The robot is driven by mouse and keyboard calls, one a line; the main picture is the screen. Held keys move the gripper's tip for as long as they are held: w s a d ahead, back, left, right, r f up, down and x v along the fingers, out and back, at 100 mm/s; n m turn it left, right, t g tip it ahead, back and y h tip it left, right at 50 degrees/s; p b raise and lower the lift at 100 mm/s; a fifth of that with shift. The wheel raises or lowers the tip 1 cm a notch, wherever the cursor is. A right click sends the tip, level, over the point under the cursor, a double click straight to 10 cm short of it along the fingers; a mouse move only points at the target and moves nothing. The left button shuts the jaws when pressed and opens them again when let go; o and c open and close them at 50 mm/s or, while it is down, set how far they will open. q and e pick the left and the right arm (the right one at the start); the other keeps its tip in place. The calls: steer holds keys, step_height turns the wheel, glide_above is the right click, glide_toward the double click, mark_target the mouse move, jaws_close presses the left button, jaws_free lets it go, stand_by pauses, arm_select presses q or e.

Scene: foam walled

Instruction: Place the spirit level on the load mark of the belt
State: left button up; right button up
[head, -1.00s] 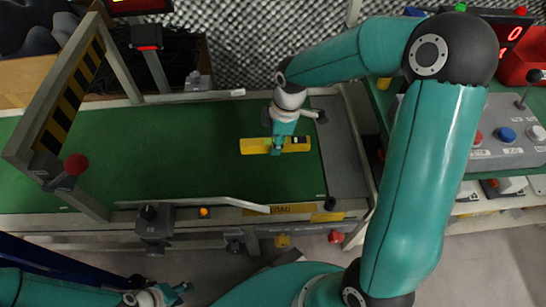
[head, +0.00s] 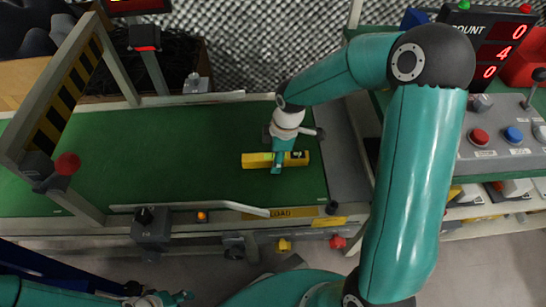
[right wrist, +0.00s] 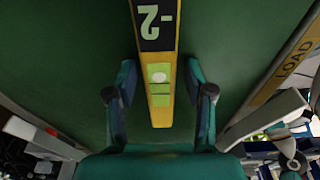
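The yellow spirit level (head: 257,160) lies across the green belt (head: 190,150) near its right end. In the right wrist view the level (right wrist: 160,102) shows a pale vial and a dark patch marked "-2". My right gripper (head: 278,165) is over the level; in the wrist view its two fingers (right wrist: 161,100) stand either side of it, with a gap on each side. The yellow LOAD mark (head: 293,213) is on the belt's near frame and also shows in the wrist view (right wrist: 292,67). My left gripper (head: 176,299) is at the bottom edge, small and partly cut off.
A striped gate (head: 65,95) spans the belt at left. A bent rail (head: 190,207) runs along the near side. A control box (head: 505,140) with red and blue buttons and a count display (head: 495,45) stand at right. The belt's middle is clear.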

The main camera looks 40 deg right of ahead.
steer(key=shift+r+p, duration=0.35)
steer(key=shift+r, duration=0.3)
step_height(320, 180, up, 11)
steer(key=s+d+p, duration=0.1)
steer(key=p, duration=0.2)
steer(key=shift+d+p, duration=0.25)
steer(key=shift+p, duration=0.15)
steer(key=shift+f, duration=0.1)
